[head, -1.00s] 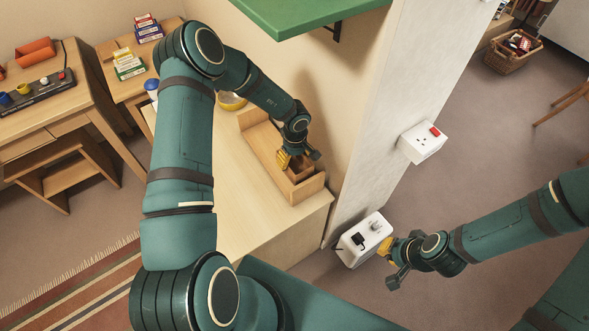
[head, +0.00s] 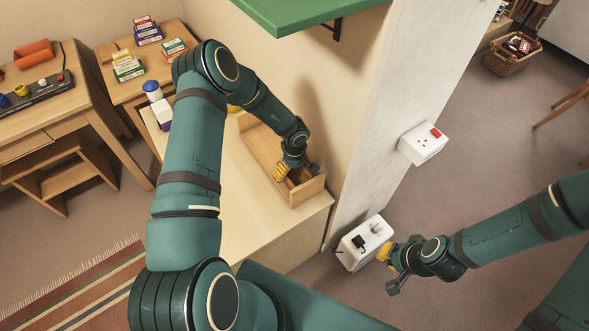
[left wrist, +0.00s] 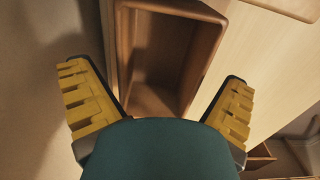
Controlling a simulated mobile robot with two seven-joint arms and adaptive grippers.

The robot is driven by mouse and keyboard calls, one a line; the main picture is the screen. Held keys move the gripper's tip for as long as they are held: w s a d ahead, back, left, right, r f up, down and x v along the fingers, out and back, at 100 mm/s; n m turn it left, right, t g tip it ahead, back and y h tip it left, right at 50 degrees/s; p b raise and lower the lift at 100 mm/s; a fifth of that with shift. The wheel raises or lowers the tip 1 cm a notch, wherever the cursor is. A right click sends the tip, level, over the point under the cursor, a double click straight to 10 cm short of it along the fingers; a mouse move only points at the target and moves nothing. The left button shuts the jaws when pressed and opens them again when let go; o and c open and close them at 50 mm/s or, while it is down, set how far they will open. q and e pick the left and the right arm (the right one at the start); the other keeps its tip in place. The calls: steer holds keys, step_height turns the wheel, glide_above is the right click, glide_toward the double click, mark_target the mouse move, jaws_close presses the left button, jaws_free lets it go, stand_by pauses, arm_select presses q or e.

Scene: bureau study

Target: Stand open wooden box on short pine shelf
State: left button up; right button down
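The short pine shelf (head: 263,148), a low piece with a back board and a raised end, lies on the light wooden top by the wall. The open wooden box (head: 299,177), small and brown, is at the shelf's near end, partly hidden by my left gripper (head: 290,170). In the left wrist view the box (left wrist: 165,55) shows its hollow inside, ahead of my left gripper (left wrist: 157,95). That gripper's yellow fingers are wide apart, with gaps beside the box. My right gripper (head: 390,268) is open and empty, low near a white socket unit.
The white socket unit (head: 364,242) stands beside the pale wall end (head: 375,130), which carries a wall socket (head: 423,143). A green shelf (head: 310,15) overhangs above. A blue-capped container (head: 153,91) and stacked small boxes (head: 128,66) are at the left.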

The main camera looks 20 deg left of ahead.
mark_target(294, 180)
arm_select(q)
step_height(294, 180, up, 12)
steer(key=p, duration=0.2)
steer(key=shift+p, duration=0.4)
arm_select(e)
steer(key=r, duration=0.1)
steer(key=w+r, duration=0.1)
steer(key=shift+d+r, duration=0.1)
steer(key=shift+r, duration=0.3)
